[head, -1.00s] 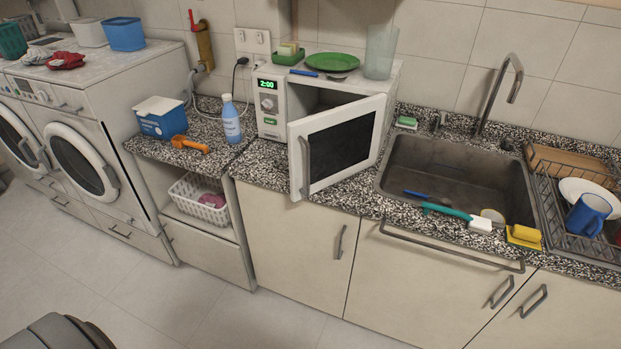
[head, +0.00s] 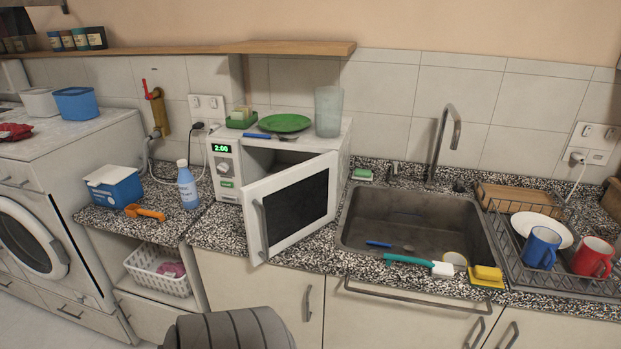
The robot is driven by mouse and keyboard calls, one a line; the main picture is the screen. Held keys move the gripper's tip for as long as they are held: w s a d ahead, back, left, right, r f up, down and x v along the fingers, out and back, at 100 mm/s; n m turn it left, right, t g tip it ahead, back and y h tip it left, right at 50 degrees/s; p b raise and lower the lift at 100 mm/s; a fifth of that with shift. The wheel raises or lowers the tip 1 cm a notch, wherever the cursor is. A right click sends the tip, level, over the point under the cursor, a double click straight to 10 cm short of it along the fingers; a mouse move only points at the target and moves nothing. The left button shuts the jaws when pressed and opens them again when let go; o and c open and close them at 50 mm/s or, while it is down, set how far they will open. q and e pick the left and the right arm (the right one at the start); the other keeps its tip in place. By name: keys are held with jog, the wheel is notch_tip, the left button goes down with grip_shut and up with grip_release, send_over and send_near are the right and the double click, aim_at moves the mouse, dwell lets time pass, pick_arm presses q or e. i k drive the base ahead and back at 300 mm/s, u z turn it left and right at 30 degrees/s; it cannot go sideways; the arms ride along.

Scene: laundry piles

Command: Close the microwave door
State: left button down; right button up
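The white microwave (head: 228,168) stands on the speckled counter left of the sink, its display reading 2:00. Its door (head: 292,203) is open, swung out toward me over the counter's front edge. The door's dark window faces right and forward, and its grey handle (head: 261,228) is at the free left edge. Part of the dark inside shows above the door. A dark grey ribbed part of my own body shows at the bottom, below the door. Neither gripper can be seen.
The sink (head: 415,222) and dish rack (head: 560,262) are to the right.

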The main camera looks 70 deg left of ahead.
aim_at(281, 210)
jog(key=z, duration=0.05)
jog(key=i, duration=1.1)
jog(key=u, duration=2.35)
